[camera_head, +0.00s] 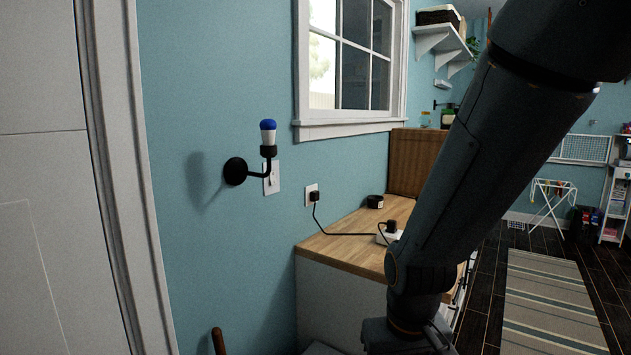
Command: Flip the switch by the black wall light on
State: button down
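The black wall light (236,171) is fixed to the blue wall left of the window. Its arm holds a white bulb with a blue top (268,132). A white switch plate (272,178) is on the wall just behind and beside the light's arm. The light's arm covers part of the plate, and I cannot make out the position of the switch. My arm crosses the right half of the view, its lower end in front of the counter. My gripper's fingers are not visible; they lie below the picture's bottom edge or are hidden.
A wooden counter (345,246) under the window holds a black jar (375,201) and a white box (388,236) with a cord to a wall outlet (312,195). A white door (50,180) stands at left. A striped rug (550,300) lies on the dark floor at right.

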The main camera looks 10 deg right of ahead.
aim_at(273, 179)
jog(key=z, duration=0.05)
jog(key=i, duration=0.9)
jog(key=u, duration=0.55)
